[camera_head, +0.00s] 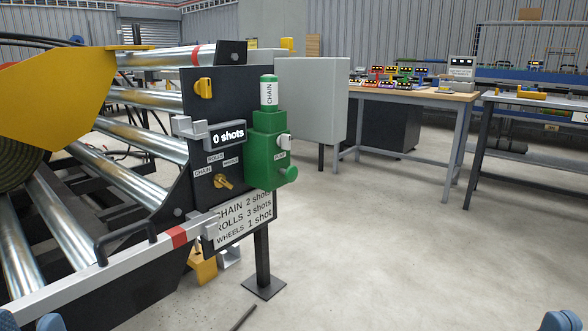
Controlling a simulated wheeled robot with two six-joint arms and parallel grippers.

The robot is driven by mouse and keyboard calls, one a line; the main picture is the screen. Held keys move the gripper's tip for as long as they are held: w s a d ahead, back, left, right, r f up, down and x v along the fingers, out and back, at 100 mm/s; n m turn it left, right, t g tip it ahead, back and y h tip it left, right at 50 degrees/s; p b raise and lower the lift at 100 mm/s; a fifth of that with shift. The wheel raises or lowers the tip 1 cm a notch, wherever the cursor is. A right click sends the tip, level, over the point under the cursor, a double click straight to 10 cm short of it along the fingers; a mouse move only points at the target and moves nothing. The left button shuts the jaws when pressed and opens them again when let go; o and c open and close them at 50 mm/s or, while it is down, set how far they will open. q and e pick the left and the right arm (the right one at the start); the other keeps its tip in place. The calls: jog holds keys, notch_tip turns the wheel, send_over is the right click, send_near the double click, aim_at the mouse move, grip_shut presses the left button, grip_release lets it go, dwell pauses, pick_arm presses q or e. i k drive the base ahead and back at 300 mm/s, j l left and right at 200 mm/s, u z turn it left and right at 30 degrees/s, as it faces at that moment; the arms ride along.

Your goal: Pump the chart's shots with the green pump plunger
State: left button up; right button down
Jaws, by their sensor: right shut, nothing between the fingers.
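The green pump (262,150) is fixed to the dark panel (200,95). Its round green plunger knob (289,175) sticks out at the lower right, near a PUMP label. A green-and-white canister (269,92) marked CHAIN stands on top. The counter (229,136) reads 0 shots. Below it, a yellow selector (223,182) sits under the CHAIN, ROLLS and WHEELS labels; its setting is unclear. The chart (242,218) reads CHAIN 2, ROLLS 3, WHEELS 1. Only blue parts of my right gripper (562,320) and left gripper (20,321) show at the bottom corners, away from the pump.
A machine with metal rollers (130,185) and a yellow guard (65,80) fills the left. A grey box (312,98) stands behind the pump. A table (415,93) with small coloured items is at the back right. The floor (400,250) at right is clear.

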aim_at(292, 174)
jog(key=i+l, duration=0.2)
jog(key=l, duration=0.2)
jog(key=i+l, duration=0.2)
jog(key=l, duration=0.2)
jog(key=i+l, duration=0.2)
jog(key=l, duration=0.2)
jog(key=u, duration=1.55)
